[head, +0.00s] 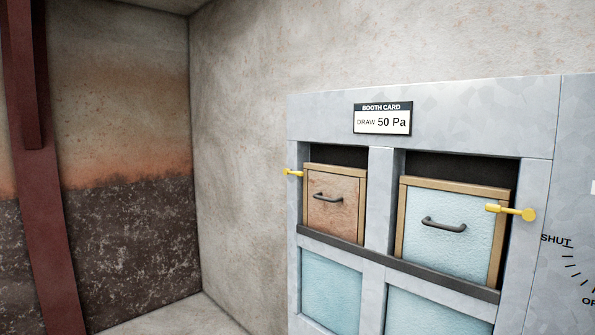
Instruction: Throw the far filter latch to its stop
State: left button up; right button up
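Two yellow latches show on the grey cabinet. The far latch (293,173) is small, on the left post beside the brown filter, and lies nearly level; its inner end is at the edge of the left opening. The near latch (512,211) is on the right post, nearly level, and its inner end overlaps the frame of the pale blue filter. The brown filter (332,220) and the pale blue filter (450,250) have wooden frames and dark handles, and each sits in its opening with a dark gap above. Neither gripper is in view.
The grey cabinet (330,108) carries a booth card (382,118) reading DRAW 50 Pa. A dark ledge (400,263) runs below the filters, with pale blue panels under it. A dial marked SHUT is partly cut off at right. A dark red post (50,200) stands at left.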

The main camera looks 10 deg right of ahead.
aim_at(293, 173)
jog(key=z, duration=0.2)
jog(key=i, duration=0.6)
jog(key=z, duration=0.75)
